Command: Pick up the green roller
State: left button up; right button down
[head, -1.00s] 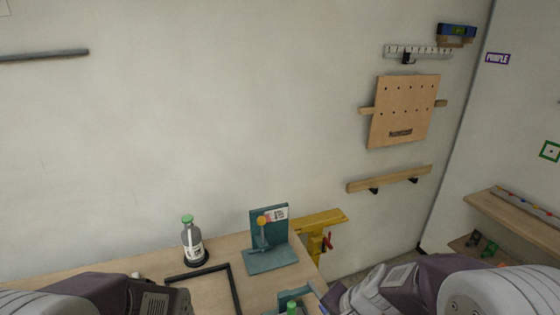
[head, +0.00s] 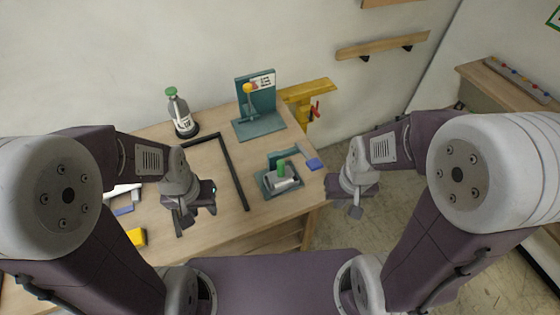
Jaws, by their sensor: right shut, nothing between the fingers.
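The green roller (head: 281,168) shows in the head view as a small upright green cylinder at a teal stand (head: 268,191) near the table's right edge. A pale grey cylindrical part lies beside it in the stand; I cannot tell if the two are joined. My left gripper (head: 196,217) is over the table, left of the stand and apart from it, with its fingers apart and empty. My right gripper (head: 355,210) is right of the stand, past the table's edge, shut and empty.
A black frame (head: 233,172) lies on the wooden table (head: 235,228) between my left gripper and the stand. A blue-ended tool (head: 314,163) lies right of the stand. Behind are a bottle (head: 181,112), a teal lever fixture (head: 259,122) and a yellow clamp (head: 308,91). A yellow block (head: 137,237) lies left.

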aim_at(282, 173)
jog(key=u, duration=1.55)
jog(key=z, duration=1.7)
jog(key=i+l+u, duration=0.1)
jog(key=l, duration=0.4)
jog(key=i+l+u, duration=0.15)
jog(key=l, duration=0.35)
jog(key=i+l+u, duration=0.1)
jog(key=l, duration=0.45)
